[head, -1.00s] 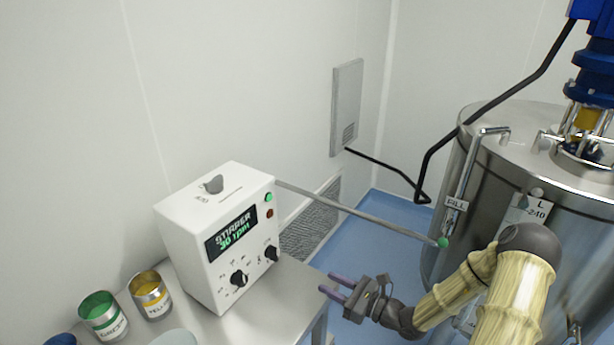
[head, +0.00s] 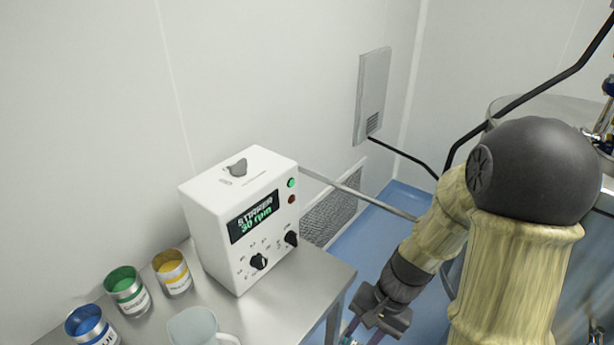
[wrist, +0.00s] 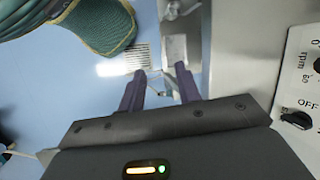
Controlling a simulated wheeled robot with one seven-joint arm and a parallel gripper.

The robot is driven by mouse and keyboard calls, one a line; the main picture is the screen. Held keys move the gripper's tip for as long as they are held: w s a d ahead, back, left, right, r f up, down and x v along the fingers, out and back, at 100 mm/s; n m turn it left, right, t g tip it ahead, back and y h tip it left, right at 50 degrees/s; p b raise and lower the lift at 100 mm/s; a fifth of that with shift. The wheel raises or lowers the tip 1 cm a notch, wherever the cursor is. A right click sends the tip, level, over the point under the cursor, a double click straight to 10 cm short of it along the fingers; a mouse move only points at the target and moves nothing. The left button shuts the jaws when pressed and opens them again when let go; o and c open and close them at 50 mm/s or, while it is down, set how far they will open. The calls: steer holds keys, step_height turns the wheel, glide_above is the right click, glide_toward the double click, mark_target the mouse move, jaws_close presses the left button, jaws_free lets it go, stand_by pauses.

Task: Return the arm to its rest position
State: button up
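My arm (head: 515,270) fills the right side of the head view, its dark elbow in front of the steel tank. My gripper (head: 357,335) hangs low at the bottom edge, right of the steel table, with its fingertips partly cut off. In the wrist view my gripper (wrist: 160,72) shows two purple fingers spread apart with a gap between them. Small pale shapes show in and behind that gap, and I see nothing clearly gripped.
The stirrer control box (head: 240,220) reads 30 rpm on the steel table (head: 285,320). Blue (head: 90,325), green (head: 127,290) and yellow (head: 172,272) cans and a pale jug (head: 195,328) stand near it. The tank (head: 520,103) is mostly hidden behind my arm. Blue floor (head: 355,250) lies between.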

steer(key=w+d+r+n+t+h, duration=0.1)
steer(key=d+r+n+t+h, duration=0.2)
steer(key=r+n+t+h, duration=0.1)
step_height(320, 180, up, 3)
steer(key=shift+w+d+f+n, duration=0.1)
steer(key=shift+w+d+n, duration=0.25)
steer(key=shift+n, duration=0.55)
